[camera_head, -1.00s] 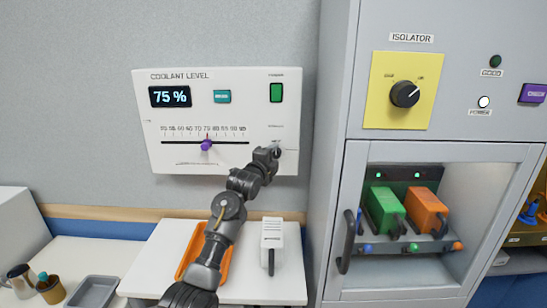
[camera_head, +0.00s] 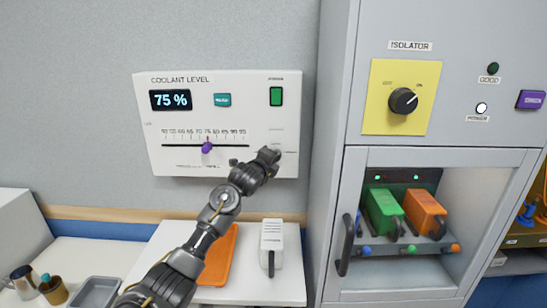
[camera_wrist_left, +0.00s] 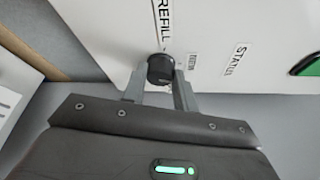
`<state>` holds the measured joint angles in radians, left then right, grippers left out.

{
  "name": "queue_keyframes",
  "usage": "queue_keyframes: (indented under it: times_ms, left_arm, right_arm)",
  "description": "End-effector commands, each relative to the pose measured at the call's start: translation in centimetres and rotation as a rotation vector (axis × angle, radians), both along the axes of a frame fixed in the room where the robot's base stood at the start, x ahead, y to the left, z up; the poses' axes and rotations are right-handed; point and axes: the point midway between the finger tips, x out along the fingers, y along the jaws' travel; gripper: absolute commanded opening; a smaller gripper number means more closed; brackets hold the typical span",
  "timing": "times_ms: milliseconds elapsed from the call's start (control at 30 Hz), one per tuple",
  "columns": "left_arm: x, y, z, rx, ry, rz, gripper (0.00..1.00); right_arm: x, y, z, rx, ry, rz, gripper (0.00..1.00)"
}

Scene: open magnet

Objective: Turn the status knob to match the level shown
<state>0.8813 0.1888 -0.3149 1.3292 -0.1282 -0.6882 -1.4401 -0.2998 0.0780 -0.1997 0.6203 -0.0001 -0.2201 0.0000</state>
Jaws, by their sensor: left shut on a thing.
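The coolant level panel (camera_head: 200,118) is on the wall, and its display (camera_head: 170,100) reads 75 %. My left gripper (camera_head: 270,158) is at the panel's lower right corner. In the left wrist view the black status knob (camera_wrist_left: 160,70) sits between the two fingers of my left gripper (camera_wrist_left: 160,86), which are shut on it. A STATUS label (camera_wrist_left: 236,60) and a REFILL label (camera_wrist_left: 162,18) are near the knob. The gripper hides the knob in the head view, and its pointer direction cannot be told. My right gripper is not in view.
A purple slider (camera_head: 207,147) stands near 75 on the panel's scale. A grey cabinet (camera_head: 340,120) with an isolator knob (camera_head: 403,101) is close on the right. Below are an orange tray (camera_head: 219,255) and a white device (camera_head: 271,245) on a white surface.

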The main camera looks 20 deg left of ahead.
Motion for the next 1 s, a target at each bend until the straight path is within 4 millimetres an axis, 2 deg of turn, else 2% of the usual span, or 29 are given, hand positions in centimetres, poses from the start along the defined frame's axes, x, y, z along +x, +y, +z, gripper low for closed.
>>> queue_keyframes:
  times_ms: [367,700,1000]
  left_arm:
    - [0.06,0.00,0.38,0.352,0.089,0.002,0.06]
    - [0.12,-0.24,0.43,0.653,0.168,0.003,0.06]
    - [0.15,-0.48,0.43,0.852,0.218,0.001,0.06]
  right_arm:
    - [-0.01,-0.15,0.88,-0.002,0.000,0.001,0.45]
    - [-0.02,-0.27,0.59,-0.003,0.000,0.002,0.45]
    - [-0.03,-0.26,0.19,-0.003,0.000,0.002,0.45]
